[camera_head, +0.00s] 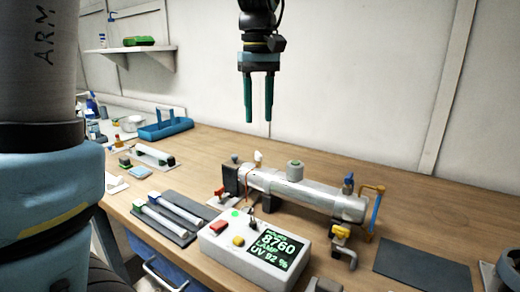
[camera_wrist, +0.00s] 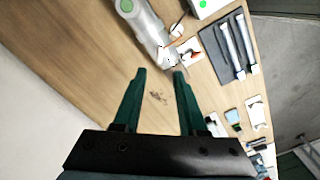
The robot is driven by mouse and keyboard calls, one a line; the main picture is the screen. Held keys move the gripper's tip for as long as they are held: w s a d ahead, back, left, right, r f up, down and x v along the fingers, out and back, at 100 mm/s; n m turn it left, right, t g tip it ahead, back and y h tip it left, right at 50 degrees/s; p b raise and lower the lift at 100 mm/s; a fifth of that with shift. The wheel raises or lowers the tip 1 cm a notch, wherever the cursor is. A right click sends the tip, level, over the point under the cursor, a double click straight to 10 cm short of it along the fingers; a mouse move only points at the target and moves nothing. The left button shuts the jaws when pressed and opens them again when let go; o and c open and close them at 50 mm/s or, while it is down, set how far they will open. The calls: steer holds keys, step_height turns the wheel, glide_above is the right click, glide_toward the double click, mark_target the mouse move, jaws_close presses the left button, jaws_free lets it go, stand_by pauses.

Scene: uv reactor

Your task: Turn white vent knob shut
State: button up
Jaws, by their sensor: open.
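The UV reactor (camera_head: 290,188) is a silvery horizontal cylinder on dark supports on the bench. A small white knob (camera_head: 258,157), which looks like the vent knob, stands on top near its left end. Its turn angle is too small to tell. My gripper (camera_head: 259,118) hangs above and behind the reactor, fingers down and apart, with nothing between them. In the wrist view my gripper (camera_wrist: 159,73) is open over bare bench, and the reactor's end (camera_wrist: 152,38) lies just beyond the fingertips. I cannot clearly make out the knob there.
A white control box (camera_head: 255,250) with a lit display stands in front of the reactor. A dark tray (camera_head: 178,218) with two tubes lies left. A yellow valve (camera_head: 341,232) and an orange-handled part (camera_head: 374,205) are at the right end. A dark mat (camera_head: 424,264) lies right.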

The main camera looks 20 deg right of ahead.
mark_target(258, 153)
step_height(258, 153, down, 9)
steer(key=shift+r+p, duration=0.1)
steer(key=shift+p, duration=0.25)
steer(key=shift+c, duration=0.3)
jaws_close()
